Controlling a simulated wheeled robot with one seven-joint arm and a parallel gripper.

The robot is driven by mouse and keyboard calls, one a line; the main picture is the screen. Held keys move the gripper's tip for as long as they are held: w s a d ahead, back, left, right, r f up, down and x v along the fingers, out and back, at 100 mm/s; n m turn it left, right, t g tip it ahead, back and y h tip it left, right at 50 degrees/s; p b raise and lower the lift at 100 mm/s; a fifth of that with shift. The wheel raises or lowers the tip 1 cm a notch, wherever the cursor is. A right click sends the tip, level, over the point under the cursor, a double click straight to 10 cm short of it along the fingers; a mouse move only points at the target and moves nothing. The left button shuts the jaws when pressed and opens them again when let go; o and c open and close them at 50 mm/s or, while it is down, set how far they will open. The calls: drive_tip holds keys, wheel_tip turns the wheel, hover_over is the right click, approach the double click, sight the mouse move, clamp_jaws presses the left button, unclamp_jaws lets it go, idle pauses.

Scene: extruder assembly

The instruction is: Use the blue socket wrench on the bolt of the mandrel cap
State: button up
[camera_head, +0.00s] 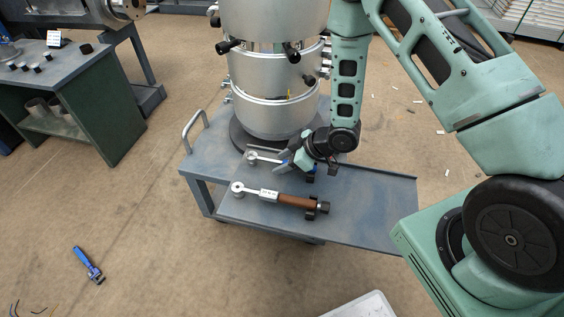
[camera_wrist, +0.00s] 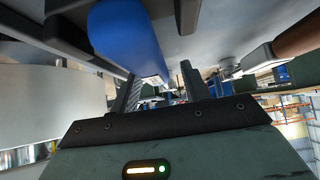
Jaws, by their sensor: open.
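The blue socket wrench lies on the cart, its ring-shaped metal end (camera_head: 252,157) pointing left in the head view. Its blue handle is mostly covered by my gripper (camera_head: 285,161); it shows large in the wrist view (camera_wrist: 125,38). My gripper is open and low over the cart, its fingers close around the handle; I cannot tell whether they touch it. I cannot make out the mandrel cap or its bolt in either view.
A brown-handled wrench (camera_head: 295,201) lies nearer on the cart (camera_head: 365,205). A large silver cylinder (camera_head: 270,75) stands behind my gripper. A blue-handled tool (camera_head: 88,264) lies on the floor. A green workbench (camera_head: 110,105) is at left. The cart's right part is bare.

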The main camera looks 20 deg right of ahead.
drive_tip(key=shift+w+a+f, duration=0.15)
drive_tip(key=shift+a+f, duration=0.05)
drive_tip(key=shift+f, duration=0.05)
clamp_jaws()
drive_tip(key=shift+r, duration=0.15)
wheel_tip(320, 180, up, 10)
drive_tip(key=shift+f+p, duration=0.1)
drive_tip(key=shift+p, duration=0.2)
drive_tip(key=c, duration=0.8)
unclamp_jaws()
clamp_jaws()
